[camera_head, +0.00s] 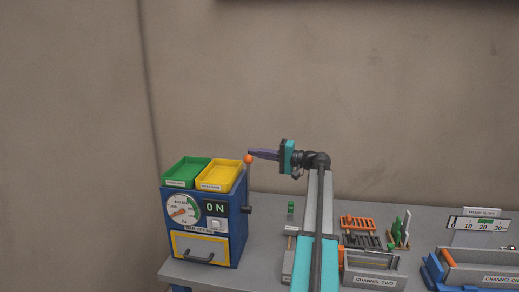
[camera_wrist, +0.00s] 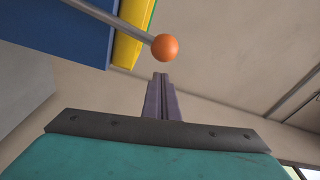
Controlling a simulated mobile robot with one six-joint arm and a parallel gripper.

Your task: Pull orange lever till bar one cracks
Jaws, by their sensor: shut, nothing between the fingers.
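The lever's orange ball knob (camera_head: 249,159) stands upright at the right side of the blue press box (camera_head: 240,225) in the head view. In the wrist view the orange knob (camera_wrist: 165,47) sits at the end of a grey rod (camera_wrist: 118,20), just beyond the fingertips. My gripper (camera_head: 251,153) is shut and empty, its purple fingers pointing left at the knob. In the wrist view the fingertips of my gripper (camera_wrist: 160,76) lie just short of the knob; whether they touch it I cannot tell. The press box has a round dial (camera_head: 184,210) and a display (camera_head: 215,209) reading "0 N". No bar is visible in the press.
A green tray (camera_head: 184,172) and a yellow tray (camera_head: 219,175) sit on the box, above a yellow drawer (camera_head: 200,246). Racks of orange and dark bars (camera_head: 358,223), a "CHANNEL TWO" holder (camera_head: 375,281) and a blue fixture (camera_head: 433,273) stand to the right on the grey table.

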